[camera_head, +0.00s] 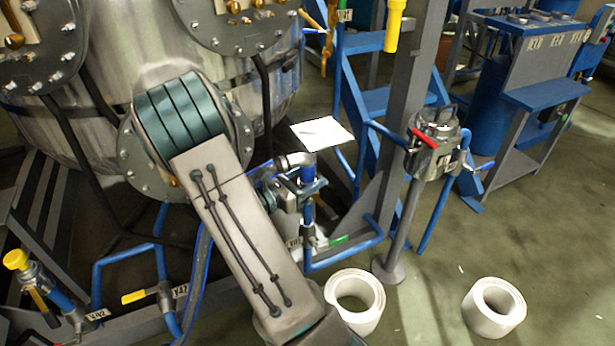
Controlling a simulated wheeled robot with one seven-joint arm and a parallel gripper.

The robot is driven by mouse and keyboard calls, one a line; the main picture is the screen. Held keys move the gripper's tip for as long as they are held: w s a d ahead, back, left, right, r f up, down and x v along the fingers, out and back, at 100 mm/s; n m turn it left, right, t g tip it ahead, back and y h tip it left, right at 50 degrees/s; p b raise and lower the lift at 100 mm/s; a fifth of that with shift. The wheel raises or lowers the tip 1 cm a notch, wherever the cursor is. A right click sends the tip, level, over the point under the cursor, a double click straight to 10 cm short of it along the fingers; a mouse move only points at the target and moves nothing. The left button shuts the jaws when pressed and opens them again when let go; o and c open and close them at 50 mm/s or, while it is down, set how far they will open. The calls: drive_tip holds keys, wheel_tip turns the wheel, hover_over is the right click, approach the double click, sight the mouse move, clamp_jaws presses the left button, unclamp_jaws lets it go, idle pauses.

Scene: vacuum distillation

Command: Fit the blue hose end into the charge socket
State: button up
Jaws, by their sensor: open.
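My grey arm link with black cables crosses the lower middle of the head view, up to a teal-banded joint in front of the steel vessel (110,60). I cannot make out my gripper; the arm itself hides part of the area beyond it. A blue hose or pipe (200,268) runs down just left of my arm. I cannot tell whether it is the task's hose, and I see no clear free hose end. A silver elbow fitting (296,160) sits above a blue valve (304,185), right of my arm. I cannot identify the charge socket.
A steel unit with a red lever (424,138) stands on a post to the right. White rings (495,307) lie on the floor, one close to my arm. Blue benches (545,95) stand at the back right. Floor at the lower right is mostly clear.

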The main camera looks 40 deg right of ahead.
drive_tip(key=a+p, duration=0.3)
drive_tip(key=a, duration=1)
drive_tip(key=shift+a, duration=0.4)
drive_tip(key=shift+w, duration=0.1)
drive_tip(key=s+a+r+m+g+y+p, duration=0.1)
drive_tip(key=s+r+m+g+y+p, duration=0.1)
drive_tip(key=s+r+m+y+p, duration=0.45)
drive_tip(key=s+a+r+m+g+y+p, duration=0.1)
drive_tip(key=s+r+m+g+y+p, duration=0.2)
drive_tip(key=r+p, duration=0.6)
drive_tip(key=s+a+r+m+t+y+p, duration=0.2)
drive_tip(key=a+r+m+t+y+p, duration=0.2)
drive_tip(key=r, duration=0.7)
drive_tip(key=s+a+r+m+t+y+p, duration=0.2)
drive_tip(key=a+r+m+t+y+p, duration=0.2)
drive_tip(key=r, duration=0.8)
drive_tip(key=a+p, duration=0.2)
drive_tip(key=p, duration=0.2)
drive_tip(key=shift+a, duration=0.25)
